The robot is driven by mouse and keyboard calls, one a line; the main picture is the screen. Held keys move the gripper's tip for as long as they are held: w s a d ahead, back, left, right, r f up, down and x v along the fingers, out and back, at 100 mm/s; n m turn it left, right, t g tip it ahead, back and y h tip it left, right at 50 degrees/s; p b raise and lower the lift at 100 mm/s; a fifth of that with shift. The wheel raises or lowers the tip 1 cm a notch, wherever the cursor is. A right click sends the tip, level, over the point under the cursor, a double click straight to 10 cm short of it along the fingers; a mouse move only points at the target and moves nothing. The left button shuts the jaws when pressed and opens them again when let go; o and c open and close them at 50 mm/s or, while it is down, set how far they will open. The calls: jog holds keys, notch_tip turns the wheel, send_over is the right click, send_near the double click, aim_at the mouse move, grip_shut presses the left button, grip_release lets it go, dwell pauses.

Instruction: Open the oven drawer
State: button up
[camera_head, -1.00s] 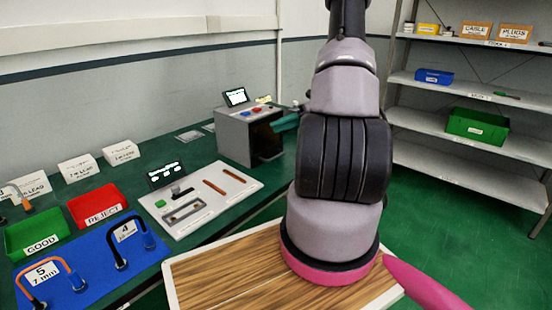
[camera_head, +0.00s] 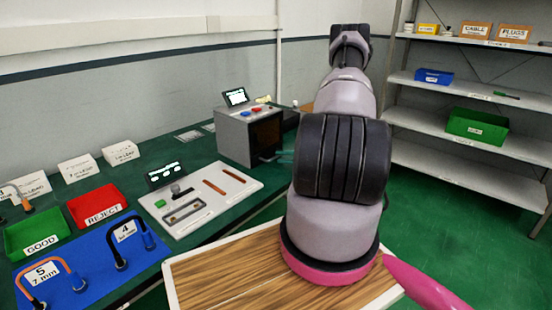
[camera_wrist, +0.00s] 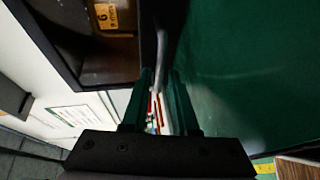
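The oven (camera_head: 232,137) is a grey box with a control panel on top, standing at the far end of the green bench. Its front looks dark brown in the head view. In the wrist view its dark cavity (camera_wrist: 110,50) shows at upper left, with a yellow label inside. My gripper (camera_head: 286,156) is low in front of the oven, partly hidden by my arm. In the wrist view my gripper's green fingers (camera_wrist: 160,75) stand apart. A thin grey bar (camera_wrist: 160,50) beside the cavity reaches between the fingertips; contact cannot be told.
A white board (camera_head: 215,213) with small parts, a red bin (camera_head: 98,210), a green bin (camera_head: 30,238) and a blue mat (camera_head: 85,265) lie along the bench. A shelf rack (camera_head: 470,90) stands at right. Green floor is open between bench and rack.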

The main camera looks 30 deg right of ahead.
aim_at(277, 157)
jog(key=shift+x, duration=1.6)
jog(key=shift+c, duration=0.4)
grip_shut()
